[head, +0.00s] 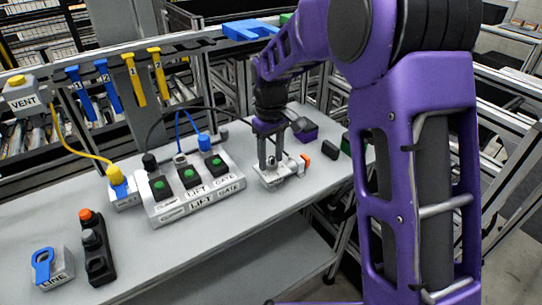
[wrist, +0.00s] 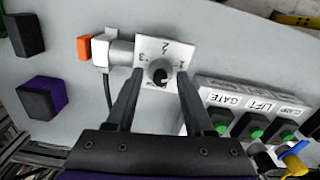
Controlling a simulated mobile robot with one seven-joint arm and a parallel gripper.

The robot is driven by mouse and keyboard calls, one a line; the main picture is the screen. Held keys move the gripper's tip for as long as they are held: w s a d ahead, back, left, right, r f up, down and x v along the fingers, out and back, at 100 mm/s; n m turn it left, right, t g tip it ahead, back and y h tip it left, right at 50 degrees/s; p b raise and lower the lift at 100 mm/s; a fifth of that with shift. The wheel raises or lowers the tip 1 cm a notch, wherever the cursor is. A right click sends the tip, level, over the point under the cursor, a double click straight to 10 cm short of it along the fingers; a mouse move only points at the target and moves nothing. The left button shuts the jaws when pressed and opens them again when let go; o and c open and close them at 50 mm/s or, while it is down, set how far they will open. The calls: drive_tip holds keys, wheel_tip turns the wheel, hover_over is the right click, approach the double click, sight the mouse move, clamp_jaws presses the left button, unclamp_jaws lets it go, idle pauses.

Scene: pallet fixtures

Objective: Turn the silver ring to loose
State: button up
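My gripper (wrist: 159,78) is open, its two dark fingers apart on either side of a black round knob (wrist: 158,73). The knob sits on a white plate (wrist: 165,48) marked 1, 2 and 3; I cannot tell whether the fingers touch anything. A silver-grey cylinder (wrist: 121,53) joins the plate's left side to a pale block with a black cable. I cannot tell if this cylinder is the silver ring, and no "loose" mark is readable. In the head view my gripper (head: 270,167) points down at the pale fixture (head: 273,181), partly hiding it.
A box with green buttons (head: 200,198) stands left of the fixture. A black device with an orange top (head: 95,245) and a LINE box (head: 58,270) are front left.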

sight(271, 157)
drive_tip(key=shift+o, duration=0.9)
wheel_tip(271, 157, up, 18)
drive_tip(key=p, duration=0.2)
drive_tip(key=shift+f, duration=0.25)
drive_tip(key=shift+s, duration=0.1)
